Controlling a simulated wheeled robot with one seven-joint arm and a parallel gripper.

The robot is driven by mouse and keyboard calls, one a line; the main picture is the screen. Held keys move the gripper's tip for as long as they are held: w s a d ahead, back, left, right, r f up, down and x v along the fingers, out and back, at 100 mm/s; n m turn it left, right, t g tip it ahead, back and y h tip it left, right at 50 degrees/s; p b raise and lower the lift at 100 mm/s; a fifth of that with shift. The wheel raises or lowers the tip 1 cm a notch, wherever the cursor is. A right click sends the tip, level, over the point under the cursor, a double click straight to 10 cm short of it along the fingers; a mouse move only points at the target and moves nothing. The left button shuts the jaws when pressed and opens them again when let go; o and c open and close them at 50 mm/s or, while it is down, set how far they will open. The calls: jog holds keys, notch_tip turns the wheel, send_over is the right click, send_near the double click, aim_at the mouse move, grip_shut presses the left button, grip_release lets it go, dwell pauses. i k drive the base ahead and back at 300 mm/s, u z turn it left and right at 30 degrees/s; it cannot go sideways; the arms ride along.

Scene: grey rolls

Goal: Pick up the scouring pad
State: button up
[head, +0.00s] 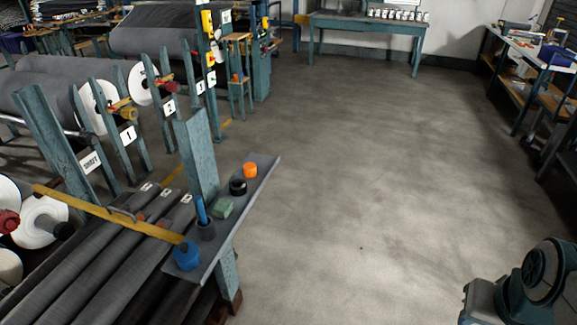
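The scouring pad is most likely the small green block (223,207). It lies on a narrow grey ledge (262,172) left of centre in the head view, between a black round object (237,187) and a dark cup (206,230) with a blue stick in it. Part of my arm shows at the bottom right corner, well away from the ledge. My gripper's fingers are not in view.
An orange round object (250,170) and a blue object (187,255) stand at the ledge's two ends. A teal post (197,150) rises beside the ledge. Racks of grey rolls (85,250) fill the left. The floor (370,190) right of the ledge is clear.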

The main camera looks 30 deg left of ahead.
aim_at(222, 208)
jog(key=u, duration=0.4)
jog(key=i, duration=1.05)
jog(key=u, duration=1.25)
jog(key=i, duration=0.5)
jog(key=u, duration=0.5)
